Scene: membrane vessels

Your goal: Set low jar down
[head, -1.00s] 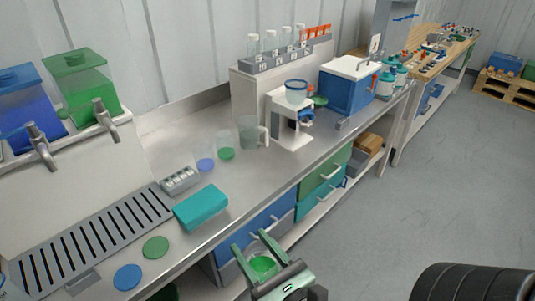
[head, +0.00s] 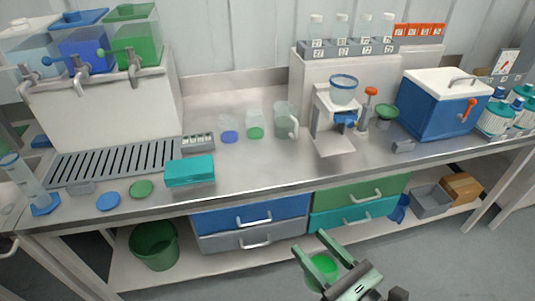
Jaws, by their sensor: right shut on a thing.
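My right gripper (head: 308,243) is low in the head view, in front of the bench. It is shut on a low jar with bright green contents (head: 322,268), which sits between its fingers. The jar is held in the air, clear of the steel bench top (head: 240,172), and part of it is hidden by the gripper. My left gripper is not in view.
On the bench are a teal box (head: 190,171), a blue disc (head: 108,201), a green disc (head: 141,189), clear vessels with blue (head: 229,136) and green (head: 255,131) bottoms, and a jug (head: 285,121). The front middle of the bench is clear.

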